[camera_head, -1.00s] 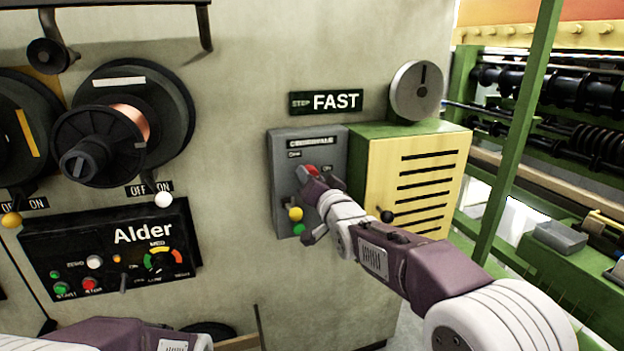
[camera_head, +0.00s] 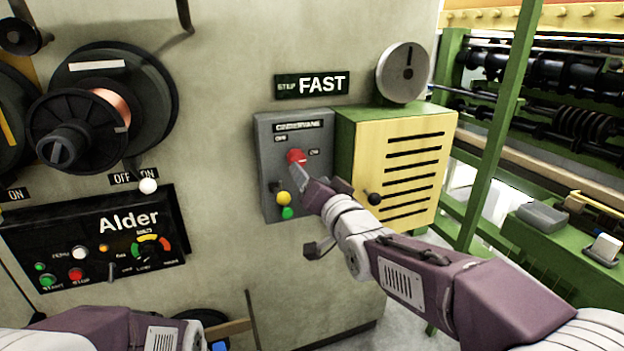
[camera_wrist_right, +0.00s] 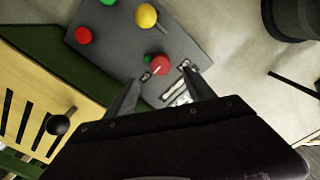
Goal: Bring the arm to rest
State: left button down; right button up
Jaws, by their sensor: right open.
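My right arm reaches in from the lower right in the head view. Its gripper (camera_head: 318,186) is open and empty in front of the grey control box (camera_head: 265,150), just below the red knob (camera_head: 296,156). In the right wrist view the open fingers (camera_wrist_right: 160,84) point at the box, with the red knob (camera_wrist_right: 155,65) between and beyond their tips. I cannot tell the exact gap to the box. My left forearm (camera_head: 110,330) shows at the lower left; its gripper is out of view.
A yellow slatted cabinet (camera_head: 412,165) with a black knob (camera_head: 374,199) stands close right of the gripper. A yellow button (camera_head: 284,198) and green button (camera_head: 288,213) lie below the red knob. The Alder panel (camera_head: 60,240) is at left, a green post (camera_head: 500,130) at right.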

jog(key=s+d+f+m+g+h, duration=0.1)
jog(key=s+d+f+g+h, duration=0.15)
jog(key=d+f, duration=0.55)
jog(key=s+d+f+g+h, duration=0.2)
jog(key=d+f+g, duration=0.25)
jog(key=f, duration=0.75)
jog(key=s+d+f+n+g, duration=0.15)
jog(key=s+f+g, duration=0.25)
jog(key=s+f, duration=0.5)
jog(key=s+d+f+n+g, duration=0.15)
jog(key=s+f+g, duration=0.45)
jog(key=s, duration=0.6)
notch_tip(320, 180, up, 22)
jog(key=n+t+p, duration=0.1)
jog(key=p, duration=2.1)
jog(key=shift+s+a+h+p, duration=0.25)
jog(key=shift+s+h+p, duration=0.05)
jog(key=shift+h, duration=0.15)
jog(key=shift+w, duration=0.1)
